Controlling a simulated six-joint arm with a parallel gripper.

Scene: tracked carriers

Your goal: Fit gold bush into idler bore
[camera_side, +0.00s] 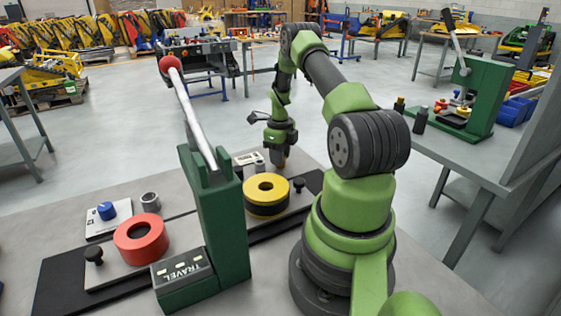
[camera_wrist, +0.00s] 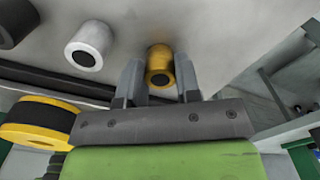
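The gold bush (camera_wrist: 160,56), a small ring with a dark hole, sits between the fingers of my gripper (camera_wrist: 160,80) in the wrist view. Both fingers lie against its sides with no clear gap. The side view shows my gripper (camera_side: 279,158) low, just behind the yellow idler; the gold bush cannot be made out there. The yellow idler (camera_side: 267,186) lies flat on its carrier with its bore facing up and open. Its yellow and black edge shows at the left of the wrist view (camera_wrist: 22,126). Whether the bush touches the surface below is unclear.
A red idler (camera_side: 141,240) lies on another carrier at the front left. A blue bush (camera_side: 106,210) and a grey bush (camera_side: 150,202) stand behind it. A pale bush (camera_wrist: 90,46) stands beside my gripper. A green lever press (camera_side: 215,215) rises between the idlers.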

